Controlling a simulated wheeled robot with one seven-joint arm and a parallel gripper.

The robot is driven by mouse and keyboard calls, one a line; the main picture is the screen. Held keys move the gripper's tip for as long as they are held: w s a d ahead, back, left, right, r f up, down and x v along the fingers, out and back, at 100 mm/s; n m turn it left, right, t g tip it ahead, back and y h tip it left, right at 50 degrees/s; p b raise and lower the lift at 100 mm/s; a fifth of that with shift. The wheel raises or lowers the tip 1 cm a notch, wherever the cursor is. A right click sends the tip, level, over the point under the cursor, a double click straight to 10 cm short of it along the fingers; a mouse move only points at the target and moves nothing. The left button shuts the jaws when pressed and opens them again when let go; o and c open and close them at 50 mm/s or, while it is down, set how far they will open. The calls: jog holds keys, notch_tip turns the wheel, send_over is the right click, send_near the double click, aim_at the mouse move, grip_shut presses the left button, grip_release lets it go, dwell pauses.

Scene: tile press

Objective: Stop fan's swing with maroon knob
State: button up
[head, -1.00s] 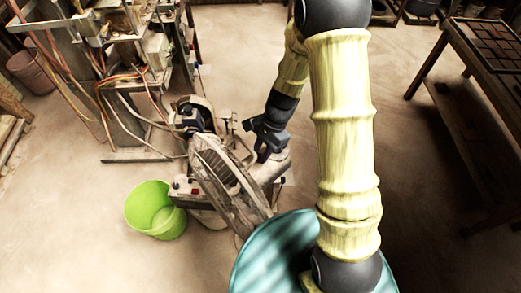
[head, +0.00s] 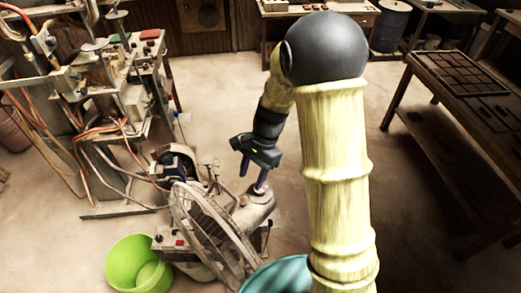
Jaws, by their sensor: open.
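The fan (head: 205,232) stands low in the middle of the head view, its round wire cage turned partly edge-on. A grey, rounded metal housing (head: 254,213) lies to the right of and behind the cage. My gripper (head: 252,177) points down with its dark blue fingers apart, open and empty. It is just above the housing in the picture; I cannot tell whether a finger touches it. I cannot make out a maroon knob; it may be hidden or too small. A small red spot (head: 179,241) shows on a box left of the cage.
A green bucket (head: 139,268) stands left of the fan. A teal round surface (head: 280,277) is at the bottom. A machine with loose hoses (head: 120,110) fills the left. A dark table (head: 460,95) with a tile tray is at right. Floor behind my gripper is clear.

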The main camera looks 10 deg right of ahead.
jog(key=b+v, duration=0.1)
jog(key=v, duration=0.8)
jog(key=shift+w, duration=0.1)
jog(key=s+d+f+n+t+h+b, duration=0.1)
jog(key=s+d+f+n+t+h, duration=0.2)
jog(key=s+n, duration=0.7)
jog(key=d+f+t, duration=0.2)
jog(key=d, duration=0.1)
jog(key=shift+s+d+f+n+h, duration=0.2)
jog(key=shift+s+n+h, duration=0.1)
jog(key=shift+n, duration=0.1)
dwell(1.5)
